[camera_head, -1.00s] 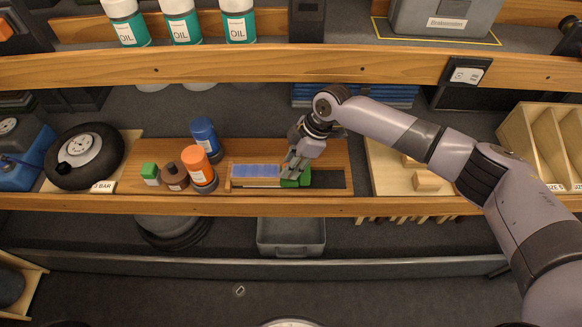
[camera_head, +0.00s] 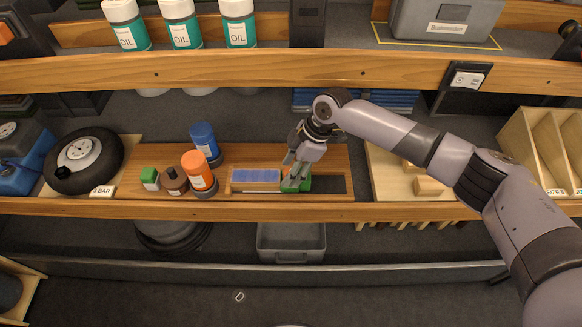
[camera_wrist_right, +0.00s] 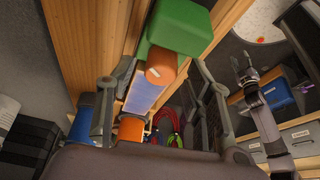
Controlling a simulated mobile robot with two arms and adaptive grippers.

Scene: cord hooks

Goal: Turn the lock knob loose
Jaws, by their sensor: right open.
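A green block (camera_head: 303,184) sits on the long wooden board, at the right end of a pale blue strip (camera_head: 256,175). In the right wrist view the green block (camera_wrist_right: 180,25) is close, and a short orange-brown knob (camera_wrist_right: 161,68) sticks out beside it. My right gripper (camera_head: 290,170) is at the block, with its fingers hiding part of it. In the wrist view its open fingers (camera_wrist_right: 155,82) stand on either side of the knob, with a gap visible. My left gripper (camera_wrist_right: 246,75) appears small at the right of that view, too small to read.
A wooden shelf edge (camera_head: 300,73) runs above. A grey bin (camera_head: 291,243) is below.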

